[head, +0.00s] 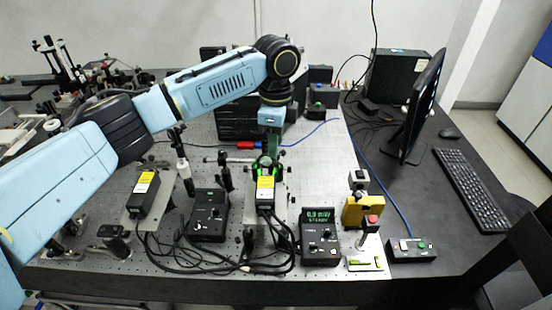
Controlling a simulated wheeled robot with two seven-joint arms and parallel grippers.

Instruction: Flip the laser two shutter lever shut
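A black laser with a yellow label (265,188) stands upright near the middle of the bench; I take it to be laser two. A similar laser (146,190) stands to its left. My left gripper (267,158) reaches down from above, just behind the top of the middle laser. Green light glows around its fingertips. The shutter lever is too small or hidden there to make out, and I cannot tell whether the fingers touch it. The finger gap is not clear either. My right gripper is not in view.
Controller boxes (208,216) and (320,240), the latter with a lit green display, stand at the front with looped black cables. A yellow device (362,210) and a button box (410,250) lie to the right. A monitor (424,105) and keyboard (470,188) are farther right.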

